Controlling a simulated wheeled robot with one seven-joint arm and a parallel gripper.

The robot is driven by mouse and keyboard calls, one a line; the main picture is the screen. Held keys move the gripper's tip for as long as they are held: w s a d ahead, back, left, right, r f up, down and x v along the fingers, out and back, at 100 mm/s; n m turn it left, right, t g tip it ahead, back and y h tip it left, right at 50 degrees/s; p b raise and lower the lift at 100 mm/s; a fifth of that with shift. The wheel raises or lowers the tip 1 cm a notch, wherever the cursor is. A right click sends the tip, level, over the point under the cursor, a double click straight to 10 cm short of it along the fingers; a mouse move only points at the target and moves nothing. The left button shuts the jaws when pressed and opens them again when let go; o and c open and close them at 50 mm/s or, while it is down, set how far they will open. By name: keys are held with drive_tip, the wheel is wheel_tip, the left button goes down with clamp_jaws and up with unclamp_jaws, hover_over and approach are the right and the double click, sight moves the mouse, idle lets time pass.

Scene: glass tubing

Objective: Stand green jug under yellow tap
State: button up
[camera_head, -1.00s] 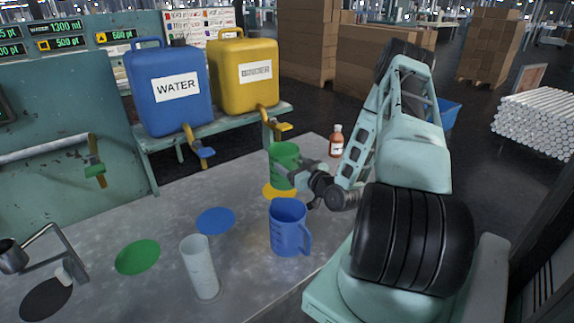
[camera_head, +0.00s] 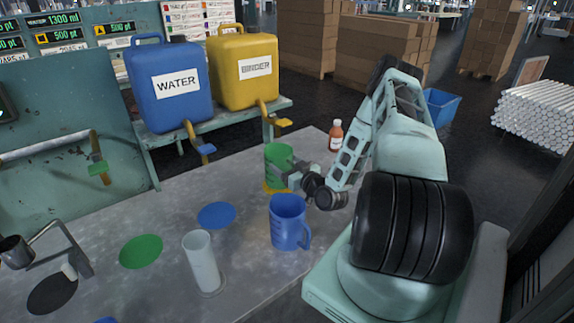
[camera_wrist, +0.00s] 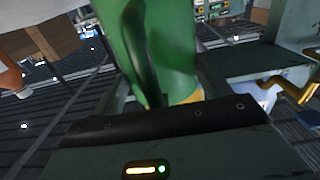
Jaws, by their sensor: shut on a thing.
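The green jug (camera_head: 278,163) stands upright on the yellow disc (camera_head: 271,188) on the table, or just above it; I cannot tell whether its base touches. The yellow tap (camera_head: 281,122) on the yellow BINDER container (camera_head: 243,70) is just above and behind the jug in the head view. My gripper (camera_head: 291,176) is shut on the jug's handle side, at its right. In the wrist view the green jug (camera_wrist: 182,45) fills the upper middle, its dark handle in front of my jaws, and a brass-coloured pipe (camera_wrist: 292,92) shows at the right.
A blue jug (camera_head: 288,222) stands close in front of my gripper. A clear cylinder (camera_head: 202,263) stands left of it. A brown bottle (camera_head: 336,136) is behind my arm. Blue (camera_head: 216,215) and green (camera_head: 141,251) discs lie bare.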

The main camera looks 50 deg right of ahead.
drive_tip(key=shift+f+b, duration=0.35)
drive_tip(key=shift+f, duration=0.15)
drive_tip(key=o, duration=1)
drive_tip(key=shift+o, duration=0.2)
